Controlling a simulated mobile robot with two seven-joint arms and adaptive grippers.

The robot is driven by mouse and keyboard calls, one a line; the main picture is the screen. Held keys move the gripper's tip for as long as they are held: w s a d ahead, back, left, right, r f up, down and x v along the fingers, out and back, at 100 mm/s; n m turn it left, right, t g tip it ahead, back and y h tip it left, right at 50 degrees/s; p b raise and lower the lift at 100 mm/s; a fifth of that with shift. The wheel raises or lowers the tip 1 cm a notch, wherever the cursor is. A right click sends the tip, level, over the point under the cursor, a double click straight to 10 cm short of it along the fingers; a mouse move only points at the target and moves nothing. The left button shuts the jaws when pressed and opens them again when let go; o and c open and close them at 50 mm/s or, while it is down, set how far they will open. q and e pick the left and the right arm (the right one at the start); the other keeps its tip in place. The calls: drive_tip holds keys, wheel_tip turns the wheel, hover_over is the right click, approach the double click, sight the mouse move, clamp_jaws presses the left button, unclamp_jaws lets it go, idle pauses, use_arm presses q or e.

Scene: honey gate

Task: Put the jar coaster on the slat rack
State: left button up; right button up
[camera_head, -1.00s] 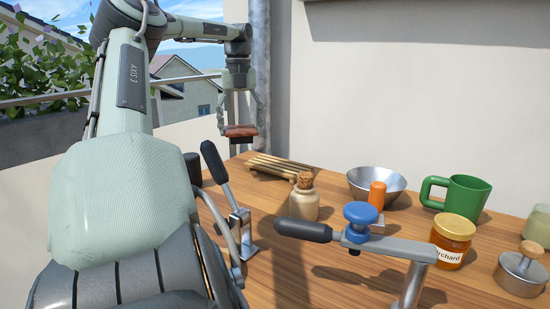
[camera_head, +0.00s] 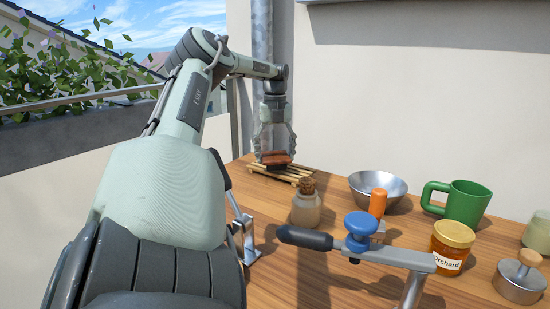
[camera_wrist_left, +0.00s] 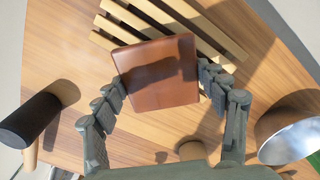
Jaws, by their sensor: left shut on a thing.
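The jar coaster (camera_head: 275,158) is a reddish-brown square slab. My left gripper (camera_head: 275,150) is shut on it, with a finger at each side, as the left wrist view (camera_wrist_left: 158,75) also shows. The slat rack (camera_head: 289,175), made of pale wooden slats, lies on the table at the back left. In the head view the coaster appears over the rack's far part; I cannot tell whether it touches the slats. In the left wrist view the coaster hides part of the rack (camera_wrist_left: 215,38). My right gripper is not in view.
A honey jar (camera_head: 452,247) and a toggle clamp with a blue knob (camera_head: 360,225) stand nearer.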

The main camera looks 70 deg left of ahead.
use_arm(q)
drive_tip(key=shift+f, duration=0.7)
drive_tip(key=o, duration=1.3)
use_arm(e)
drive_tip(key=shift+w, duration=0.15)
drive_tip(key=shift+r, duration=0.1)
